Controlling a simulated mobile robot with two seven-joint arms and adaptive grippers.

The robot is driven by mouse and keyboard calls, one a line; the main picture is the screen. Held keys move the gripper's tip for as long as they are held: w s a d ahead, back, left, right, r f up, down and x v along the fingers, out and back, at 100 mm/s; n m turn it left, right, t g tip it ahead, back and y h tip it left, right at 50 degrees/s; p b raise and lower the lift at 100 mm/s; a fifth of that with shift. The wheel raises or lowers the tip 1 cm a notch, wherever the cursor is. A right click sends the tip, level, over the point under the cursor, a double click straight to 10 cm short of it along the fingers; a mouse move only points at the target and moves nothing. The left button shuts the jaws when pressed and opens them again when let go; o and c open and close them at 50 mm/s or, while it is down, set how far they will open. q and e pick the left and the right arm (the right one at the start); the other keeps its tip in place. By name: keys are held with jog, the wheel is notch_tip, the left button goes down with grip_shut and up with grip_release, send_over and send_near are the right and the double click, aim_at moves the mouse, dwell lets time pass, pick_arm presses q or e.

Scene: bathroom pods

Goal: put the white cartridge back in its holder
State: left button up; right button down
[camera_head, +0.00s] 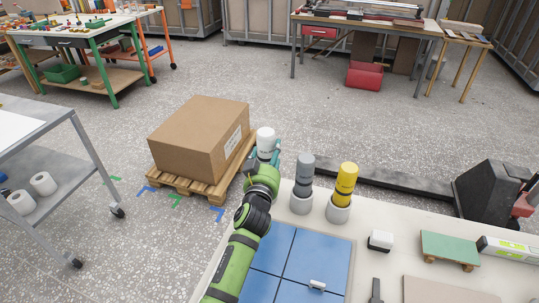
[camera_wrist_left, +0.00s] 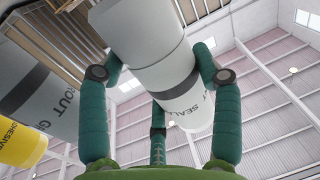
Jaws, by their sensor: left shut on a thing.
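My left gripper (camera_head: 264,158) is shut on the white cartridge (camera_head: 266,138) and holds it upright at the left of the other cartridges. In the left wrist view, green fingers surround the white cartridge (camera_wrist_left: 165,75), which has dark lettering. A grey cartridge (camera_head: 305,168) stands in a pale round holder (camera_head: 301,203), and a yellow cartridge (camera_head: 346,181) stands in another holder (camera_head: 338,210). They also show at the left of the wrist view as the grey cartridge (camera_wrist_left: 45,80) and yellow cartridge (camera_wrist_left: 20,145). No empty holder is visible; my arm hides part of the bench. My right gripper is out of view.
Blue tiles (camera_head: 317,256) lie on the bench at the front. A small white-and-black block (camera_head: 380,240) and a green board (camera_head: 449,248) lie to the right. A cardboard box (camera_head: 200,138) on a pallet (camera_head: 190,186) stands on the floor beyond the bench.

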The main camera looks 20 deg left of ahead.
pick_arm(q)
jog(key=shift+f+b, duration=2.6)
jog(key=shift+f, duration=0.15)
dwell(1.0)
jog(key=o, duration=1.6)
jog(key=shift+c, duration=0.2)
jog(key=shift+o, duration=0.8)
jog(key=shift+f, duration=0.15)
jog(key=shift+r+p, duration=2.8)
jog(key=shift+r, duration=0.35)
jog(key=shift+f, duration=0.1)
